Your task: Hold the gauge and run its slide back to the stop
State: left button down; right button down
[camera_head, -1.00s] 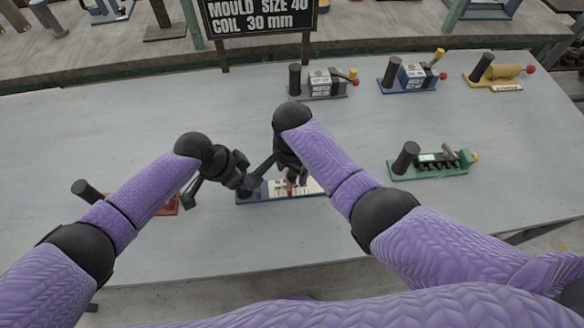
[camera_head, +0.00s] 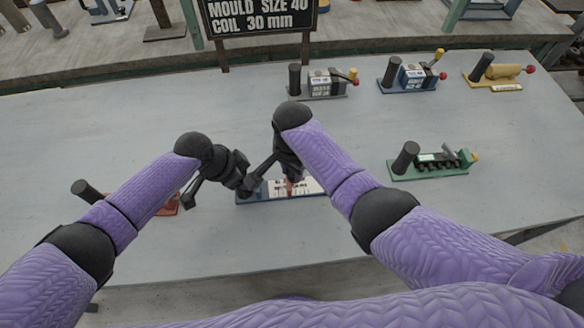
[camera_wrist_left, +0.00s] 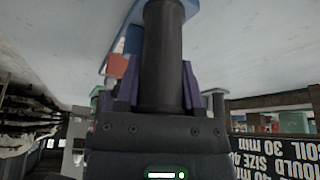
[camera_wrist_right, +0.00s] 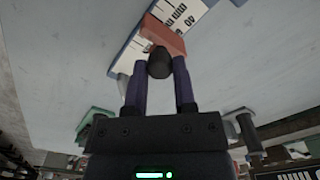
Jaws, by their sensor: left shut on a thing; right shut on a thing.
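The gauge has a blue base (camera_head: 247,198) and a white printed scale (camera_head: 311,187), and lies near the table's front. A red slide (camera_head: 289,188) sits across the scale. My left gripper (camera_head: 244,184) is shut on the gauge's upright black handle (camera_wrist_left: 162,45), which stands between its purple fingers in the left wrist view. My right gripper (camera_wrist_right: 159,66) is shut on the slide's dark knob (camera_wrist_right: 160,63). The red slide also shows in the right wrist view (camera_wrist_right: 163,35), next to the scale numbers. My grippers hide part of the handle and knob in the head view.
A green device (camera_head: 430,170) stands to the right, and grey (camera_head: 318,92), blue (camera_head: 410,78) and yellow (camera_head: 497,77) ones stand along the back. A red-based device (camera_head: 167,206) is partly behind my left arm. A sign (camera_head: 262,20) stands behind. The table's left middle is bare.

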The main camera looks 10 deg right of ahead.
jog(key=shift+a, duration=0.1)
dwell(0.7)
jog(key=shift+a, duration=1.65)
pick_arm(q)
jog(key=shift+d, duration=0.1)
pick_arm(e)
jog(key=shift+c, duration=2.1)
grip_release()
notch_tip(320, 180, up, 12)
